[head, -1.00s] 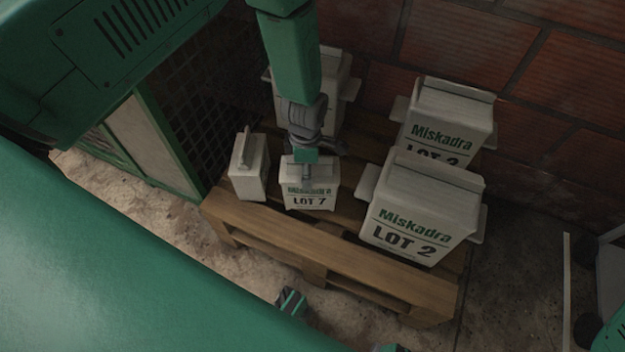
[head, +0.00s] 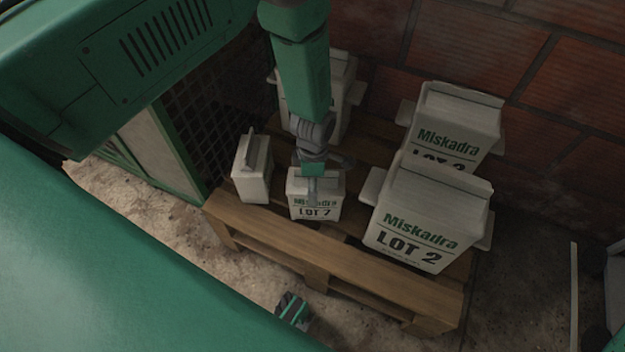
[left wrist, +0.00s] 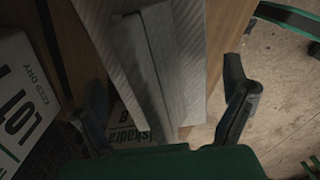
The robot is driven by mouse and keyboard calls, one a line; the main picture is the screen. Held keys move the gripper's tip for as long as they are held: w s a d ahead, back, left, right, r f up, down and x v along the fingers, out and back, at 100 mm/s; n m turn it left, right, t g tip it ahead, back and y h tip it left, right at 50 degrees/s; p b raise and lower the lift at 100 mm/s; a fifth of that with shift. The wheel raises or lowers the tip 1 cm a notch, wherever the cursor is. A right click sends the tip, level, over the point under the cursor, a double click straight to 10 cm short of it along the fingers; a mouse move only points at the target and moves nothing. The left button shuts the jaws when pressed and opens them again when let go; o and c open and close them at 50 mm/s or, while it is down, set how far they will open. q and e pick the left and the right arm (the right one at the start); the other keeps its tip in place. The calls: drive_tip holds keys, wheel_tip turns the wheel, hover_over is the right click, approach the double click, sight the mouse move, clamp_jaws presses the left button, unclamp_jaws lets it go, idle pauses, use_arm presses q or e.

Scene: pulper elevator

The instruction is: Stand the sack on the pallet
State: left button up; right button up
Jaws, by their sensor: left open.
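A small pale sack marked LOT 7 (head: 330,207) stands upright near the front edge of the wooden pallet (head: 270,233). My left gripper (head: 312,188) comes down over it from above, with a finger in front of its label. In the left wrist view, the left gripper (left wrist: 166,108) is open, its dark fingers on either side of a pale sack's folded top (left wrist: 155,60). I cannot tell whether the fingers touch it. Part of the sack is hidden by the gripper. My right gripper is not recognisable in view.
A small sack (head: 250,180) stands left of LOT 7. Two larger LOT 2 sacks (head: 415,225) (head: 450,128) stand to the right, and a large one (head: 345,95) behind. A brick wall (head: 575,70) closes the back; a green-framed mesh cage (head: 180,150) stands left.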

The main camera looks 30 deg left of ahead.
use_arm(q)
drive_tip(key=shift+d+r, duration=0.2)
drive_tip(key=shift+r, duration=0.05)
drive_tip(key=r+p, duration=0.1)
drive_tip(key=r, duration=0.2)
drive_tip(key=r+p, duration=0.2)
drive_tip(key=r, duration=0.2)
drive_tip(key=r+p, duration=0.1)
drive_tip(key=r, duration=0.2)
drive_tip(key=shift+a+r, duration=0.2)
drive_tip(key=shift+a, duration=0.05)
drive_tip(key=shift+r+p, duration=0.4)
drive_tip(key=shift+d+r, duration=0.25)
drive_tip(key=s+a+f+m, duration=0.1)
drive_tip(key=s+a+m, duration=0.1)
drive_tip(key=s+m, duration=1)
drive_tip(key=s+a+f+m, duration=0.2)
drive_tip(key=s+m, duration=0.9)
drive_tip(key=s, duration=0.3)
drive_tip(key=shift+a+f+m, duration=0.15)
drive_tip(key=shift+a+m, duration=0.15)
drive_tip(key=shift+m, duration=0.1)
